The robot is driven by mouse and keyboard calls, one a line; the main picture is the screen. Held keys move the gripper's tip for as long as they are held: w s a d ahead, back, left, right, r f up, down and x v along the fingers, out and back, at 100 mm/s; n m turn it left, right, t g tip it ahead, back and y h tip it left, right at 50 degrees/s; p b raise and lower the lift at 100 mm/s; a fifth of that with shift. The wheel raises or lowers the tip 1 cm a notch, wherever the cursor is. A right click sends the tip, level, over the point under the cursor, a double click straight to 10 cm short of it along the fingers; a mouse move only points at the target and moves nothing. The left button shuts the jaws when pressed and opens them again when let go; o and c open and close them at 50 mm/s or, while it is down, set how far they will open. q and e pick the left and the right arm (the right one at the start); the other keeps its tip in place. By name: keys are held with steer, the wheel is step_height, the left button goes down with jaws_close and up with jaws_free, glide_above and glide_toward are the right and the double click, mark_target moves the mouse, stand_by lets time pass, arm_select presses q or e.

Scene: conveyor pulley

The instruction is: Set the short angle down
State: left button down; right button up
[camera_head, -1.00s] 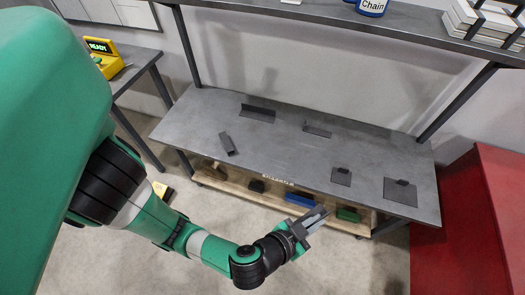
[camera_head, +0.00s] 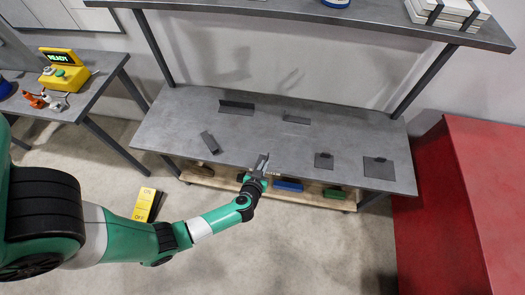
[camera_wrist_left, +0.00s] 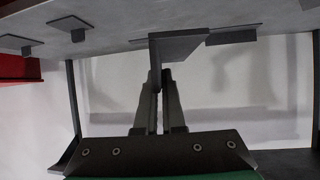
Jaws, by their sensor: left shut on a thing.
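The short angle (camera_wrist_left: 180,47), a small dark grey L-shaped piece, is at the fingertips of my left gripper in the left wrist view. My left gripper (camera_head: 263,163) is shut on it, at the front edge of the grey table (camera_head: 180,125) in the head view. The angle is small and hard to make out there. Whether it touches the table I cannot tell. My right gripper is not in view.
Dark angle pieces lie on the table: one back left (camera_head: 236,107), one back centre (camera_head: 296,119), one tilted at left (camera_head: 209,143). Two flat pieces with upright tabs lie at right (camera_head: 323,160), (camera_head: 379,168). A shelf (camera_head: 400,22) overhangs the back. A red cabinet (camera_head: 465,200) stands right.

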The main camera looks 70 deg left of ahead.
arm_select(q)
steer(key=s+a+f+n+g+y, duration=0.1)
steer(key=s+a+f+n, duration=0.1)
steer(key=s+a, duration=0.3)
steer(key=b, duration=1.3)
glide_above(266, 154)
steer(key=f, duration=0.9)
steer(key=shift+s+d, duration=0.4)
steer(key=shift+w+a, duration=0.1)
steer(key=shift+w, duration=0.05)
steer(key=shift+r, duration=0.15)
steer(key=f+b, duration=0.2)
steer(key=b, duration=0.1)
steer(key=f+b, duration=0.2)
steer(key=shift+w+a, duration=0.3)
steer(key=shift+w, duration=0.1)
steer(key=shift+f+b, duration=0.15)
steer(key=shift+b, duration=0.25)
steer(key=shift+s+d, duration=0.1)
steer(key=shift+s, duration=0.05)
steer(key=shift+r, duration=0.2)
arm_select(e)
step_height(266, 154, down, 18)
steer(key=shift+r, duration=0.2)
